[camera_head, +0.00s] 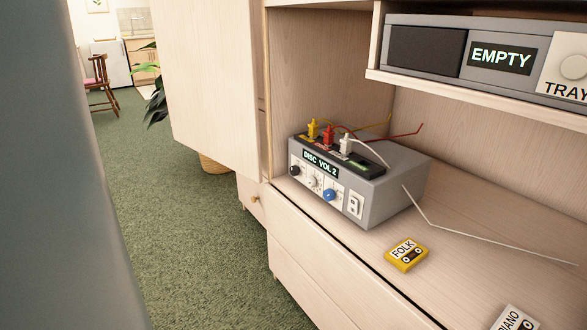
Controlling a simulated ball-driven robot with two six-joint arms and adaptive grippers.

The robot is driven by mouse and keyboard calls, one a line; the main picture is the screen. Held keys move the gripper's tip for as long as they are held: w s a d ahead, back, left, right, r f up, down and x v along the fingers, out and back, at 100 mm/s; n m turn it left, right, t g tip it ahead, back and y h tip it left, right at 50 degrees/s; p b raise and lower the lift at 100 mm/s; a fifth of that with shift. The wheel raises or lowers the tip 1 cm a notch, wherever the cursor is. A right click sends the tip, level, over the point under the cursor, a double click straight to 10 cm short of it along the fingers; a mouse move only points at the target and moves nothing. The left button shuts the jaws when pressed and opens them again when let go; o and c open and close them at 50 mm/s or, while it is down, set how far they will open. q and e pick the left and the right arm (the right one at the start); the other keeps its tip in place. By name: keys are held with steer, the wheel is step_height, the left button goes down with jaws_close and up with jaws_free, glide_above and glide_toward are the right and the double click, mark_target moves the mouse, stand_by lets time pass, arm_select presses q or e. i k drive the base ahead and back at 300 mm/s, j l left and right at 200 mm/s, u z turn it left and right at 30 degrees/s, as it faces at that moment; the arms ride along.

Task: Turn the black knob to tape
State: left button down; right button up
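A grey box (382,190) stands on the cabinet shelf. Its front display (320,164) reads "DISC VOL 2". The black knob (295,171) is at the left end of its front, below the display. A pale knob (313,182) and a blue knob (329,195) sit to its right, then a white switch plate (355,204). The black knob is too small to read its pointer. Yellow, red and white plugs stand in the top of the box. Neither of my grippers shows in this view.
A yellow FOLK cassette (406,254) and a white PIANO cassette (515,318) lie on the shelf (470,270). A pale cable runs right. Above, a grey unit (427,48) reads "EMPTY". A cabinet door (208,80) stands at left. Green carpet (185,240) is open floor.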

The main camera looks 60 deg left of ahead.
mark_target(295, 170)
steer(key=u, duration=1.85)
